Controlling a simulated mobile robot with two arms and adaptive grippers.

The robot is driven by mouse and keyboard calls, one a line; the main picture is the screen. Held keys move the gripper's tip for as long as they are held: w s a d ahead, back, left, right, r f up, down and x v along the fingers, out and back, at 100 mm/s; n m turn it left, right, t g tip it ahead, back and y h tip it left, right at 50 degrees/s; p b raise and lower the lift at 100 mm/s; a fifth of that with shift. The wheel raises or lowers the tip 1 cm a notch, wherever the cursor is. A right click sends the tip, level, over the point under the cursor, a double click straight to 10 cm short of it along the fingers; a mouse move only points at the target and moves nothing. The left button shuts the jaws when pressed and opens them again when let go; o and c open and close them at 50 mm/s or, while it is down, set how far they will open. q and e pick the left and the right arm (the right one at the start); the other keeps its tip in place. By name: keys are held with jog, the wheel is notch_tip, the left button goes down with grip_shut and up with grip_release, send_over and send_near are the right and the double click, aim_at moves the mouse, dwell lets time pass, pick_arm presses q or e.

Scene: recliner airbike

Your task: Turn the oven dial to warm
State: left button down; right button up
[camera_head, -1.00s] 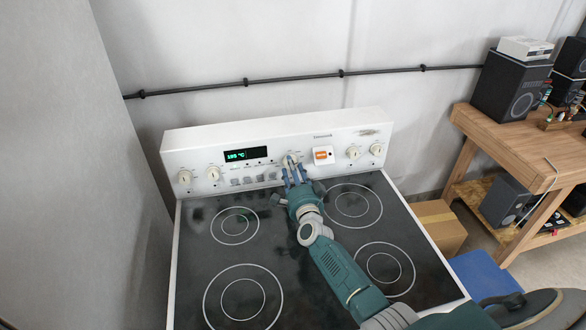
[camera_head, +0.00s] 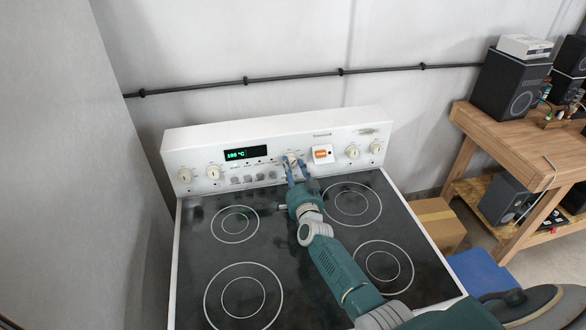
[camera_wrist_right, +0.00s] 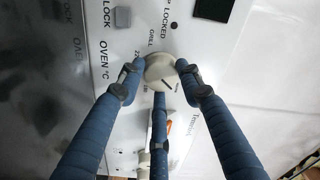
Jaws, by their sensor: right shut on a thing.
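The oven dial (camera_head: 291,158) is a cream round knob on the stove's white back panel, right of the green display. My right gripper (camera_head: 295,160) reaches it from the front, and its fingers partly hide it in the head view. In the right wrist view, the blue fingers of my right gripper (camera_wrist_right: 160,75) are closed around the dial (camera_wrist_right: 160,68), one at each side and one below. A dark mark shows on the dial's face. Printed words such as GRILL and LOCKED surround it; I cannot read a warm mark clearly. My left gripper is not in view.
An orange lit switch (camera_head: 321,154) sits just right of the dial. More knobs (camera_head: 353,152) line the panel, with small buttons below the display (camera_head: 245,153). The black cooktop (camera_head: 300,255) is bare under my arm. A wooden table (camera_head: 510,140) stands at the right.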

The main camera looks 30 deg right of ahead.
jog(key=shift+a, duration=0.2)
jog(key=o, duration=1.1)
jog(key=shift+w, duration=0.1)
jog(key=shift+o, duration=0.2)
jog(key=shift+a, duration=0.1)
jog(key=shift+f, duration=0.1)
jog(key=shift+s, duration=0.35)
jog(key=v, duration=1.1)
jog(key=shift+a, duration=0.1)
jog(key=shift+s, duration=0.1)
jog(key=shift+s, duration=0.1)
